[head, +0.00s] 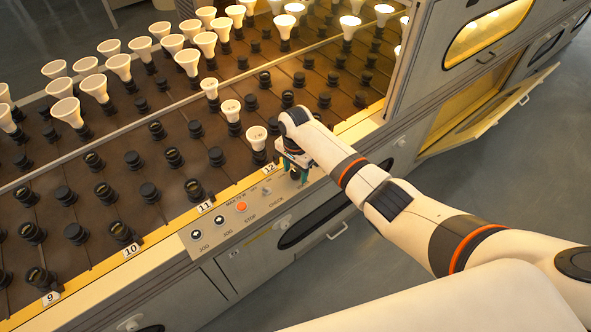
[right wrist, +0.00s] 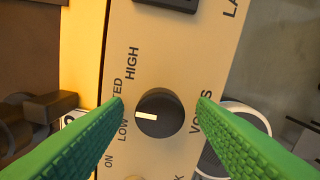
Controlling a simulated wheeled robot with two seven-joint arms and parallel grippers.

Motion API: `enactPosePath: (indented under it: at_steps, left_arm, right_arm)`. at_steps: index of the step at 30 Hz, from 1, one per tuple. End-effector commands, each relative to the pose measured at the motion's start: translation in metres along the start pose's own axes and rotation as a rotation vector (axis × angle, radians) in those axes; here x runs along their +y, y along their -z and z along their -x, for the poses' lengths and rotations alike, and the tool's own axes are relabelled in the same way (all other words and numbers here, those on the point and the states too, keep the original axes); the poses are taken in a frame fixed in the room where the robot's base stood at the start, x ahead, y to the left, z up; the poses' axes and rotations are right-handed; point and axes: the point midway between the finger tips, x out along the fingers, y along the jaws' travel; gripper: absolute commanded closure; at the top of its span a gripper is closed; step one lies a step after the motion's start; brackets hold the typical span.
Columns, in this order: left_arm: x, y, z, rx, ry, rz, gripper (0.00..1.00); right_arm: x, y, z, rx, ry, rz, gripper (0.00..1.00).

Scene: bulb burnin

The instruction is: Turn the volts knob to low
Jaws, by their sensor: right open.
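The volts knob (right wrist: 159,112) is a round black dial with a white mark, on a cream panel (right wrist: 190,55) in the right wrist view. The mark points left, near where the RATED and LOW labels meet; HIGH is printed further up. My right gripper (right wrist: 160,104) is open, its green fingers on either side of the knob with a gap on both sides. In the head view the right gripper (head: 293,168) is over the panel's right end, largely covering the knob there. My left gripper is not in view.
The control panel (head: 228,222) carries jog and stop buttons and a check switch left of the gripper. Behind it is a brown rack (head: 170,185) with several black sockets and white bulbs (head: 118,67). An open yellow-lit compartment (head: 465,110) stands at right.

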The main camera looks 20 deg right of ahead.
Motion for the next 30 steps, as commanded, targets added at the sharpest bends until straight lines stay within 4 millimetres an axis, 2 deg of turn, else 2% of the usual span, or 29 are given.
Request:
enactPosePath:
  at_steps: [6, 14, 23, 30]
  left_arm:
    - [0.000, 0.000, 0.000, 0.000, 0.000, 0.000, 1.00]
    - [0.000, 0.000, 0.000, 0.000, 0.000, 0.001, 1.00]
    - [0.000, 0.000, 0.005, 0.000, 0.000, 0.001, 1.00]
    - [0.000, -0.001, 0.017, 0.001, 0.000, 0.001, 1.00]
  right_arm:
    - [0.000, 0.000, 0.000, 0.000, 0.000, 0.001, 0.50]
    - [0.000, 0.000, 0.000, 0.000, 0.000, 0.001, 0.92]
    - [0.000, 0.001, 0.002, 0.002, 0.000, 0.040, 0.93]
    - [0.000, 0.002, 0.003, 0.003, 0.001, 0.180, 0.93]
